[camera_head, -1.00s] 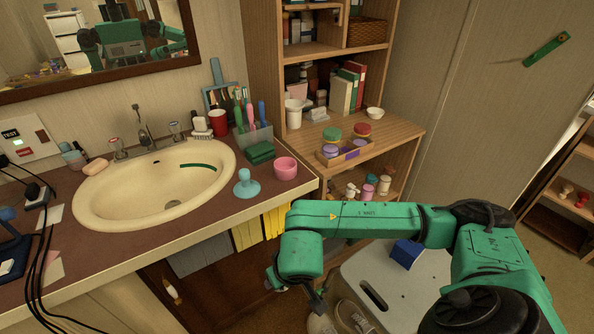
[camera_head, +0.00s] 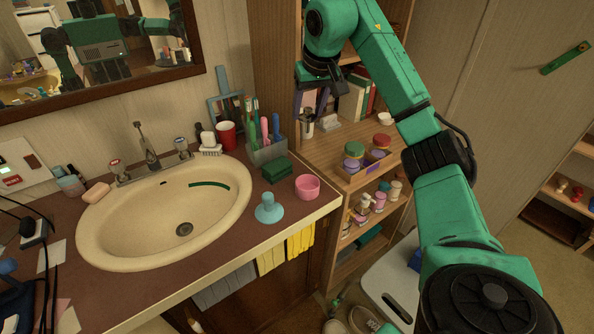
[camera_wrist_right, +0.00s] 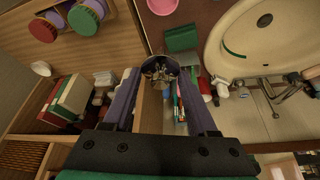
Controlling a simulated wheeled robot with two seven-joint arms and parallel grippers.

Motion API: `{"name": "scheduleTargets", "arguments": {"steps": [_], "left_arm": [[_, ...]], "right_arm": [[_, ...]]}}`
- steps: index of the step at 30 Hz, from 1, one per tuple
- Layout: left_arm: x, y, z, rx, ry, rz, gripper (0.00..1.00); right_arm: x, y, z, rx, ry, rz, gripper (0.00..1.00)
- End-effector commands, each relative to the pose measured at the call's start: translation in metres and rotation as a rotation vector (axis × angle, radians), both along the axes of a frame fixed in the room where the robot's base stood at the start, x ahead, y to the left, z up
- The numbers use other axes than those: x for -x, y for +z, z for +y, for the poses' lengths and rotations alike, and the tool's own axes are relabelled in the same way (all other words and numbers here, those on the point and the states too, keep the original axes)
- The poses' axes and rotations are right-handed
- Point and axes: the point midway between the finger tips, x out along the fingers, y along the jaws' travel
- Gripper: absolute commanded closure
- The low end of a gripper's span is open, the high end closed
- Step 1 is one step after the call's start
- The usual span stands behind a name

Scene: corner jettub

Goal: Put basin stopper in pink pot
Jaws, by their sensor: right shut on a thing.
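The pink pot (camera_head: 307,187) stands open on the counter near its right front corner. Its edge also shows at the top of the right wrist view (camera_wrist_right: 163,5). My right gripper (camera_head: 308,108) is raised in front of the shelf, behind and above the pot, with its fingers pointing down. In the right wrist view it is shut on a small round, dark metallic thing (camera_wrist_right: 160,72), which looks like the basin stopper. The fingers and the dim light hide part of it. My left gripper is not in view.
A light blue knobbed thing (camera_head: 268,208) stands just left of the pot, and a green sponge (camera_head: 277,171) lies behind it. A brush holder (camera_head: 266,148) and a red cup (camera_head: 226,134) stand further back. The basin (camera_head: 120,229) fills the counter's middle.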

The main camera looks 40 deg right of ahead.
Motion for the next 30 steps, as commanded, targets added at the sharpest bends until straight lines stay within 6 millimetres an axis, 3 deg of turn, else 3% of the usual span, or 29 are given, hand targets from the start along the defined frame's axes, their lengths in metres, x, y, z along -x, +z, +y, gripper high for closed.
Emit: {"name": "scheduleTargets", "arguments": {"steps": [2, 9, 15, 24, 30], "left_arm": [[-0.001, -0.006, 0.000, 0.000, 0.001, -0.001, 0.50], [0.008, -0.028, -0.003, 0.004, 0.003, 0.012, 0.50], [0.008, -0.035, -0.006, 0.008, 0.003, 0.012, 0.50], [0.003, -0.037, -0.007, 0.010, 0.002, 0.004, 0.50], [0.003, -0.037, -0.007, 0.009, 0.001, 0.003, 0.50]], "right_arm": [[0.001, -0.014, -0.001, 0.001, 0.001, 0.007, 0.99], [0.003, -0.095, -0.001, 0.003, 0.002, 0.010, 0.99], [0.003, -0.150, -0.001, 0.002, -0.001, 0.006, 0.99], [0.003, -0.197, 0.000, 0.001, 0.000, 0.004, 0.99], [0.002, -0.198, -0.001, 0.002, 0.000, 0.001, 0.99]]}}
